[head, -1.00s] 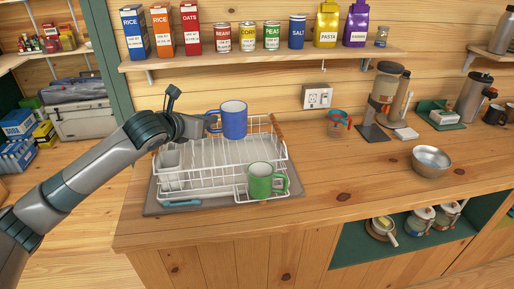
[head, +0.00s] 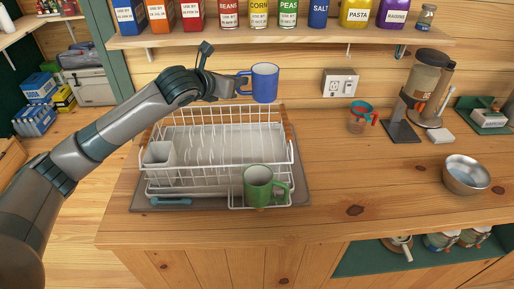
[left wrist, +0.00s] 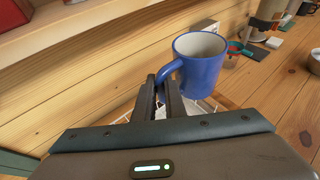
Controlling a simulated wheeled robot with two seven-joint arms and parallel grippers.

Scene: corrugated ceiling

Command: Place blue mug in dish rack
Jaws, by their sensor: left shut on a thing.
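The blue mug (head: 265,83) is upright in the air above the back of the dish rack, below the shelf. My left gripper (head: 238,89) is shut on its handle, at the mug's left side. The left wrist view shows the fingers (left wrist: 166,97) closed on the handle of the mug (left wrist: 201,68). The white wire dish rack (head: 216,188) stands on a grey mat on the counter. A green mug (head: 257,184) sits in the rack's front right part. A grey cup-like holder (head: 160,155) is at the rack's left. My right gripper does not show.
A shelf (head: 290,40) with boxes, cans and bags runs along the wall just above the mug. Right of the rack are a measuring cup (head: 359,118), a coffee grinder (head: 420,95) and a metal bowl (head: 466,174). The counter between rack and bowl is clear.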

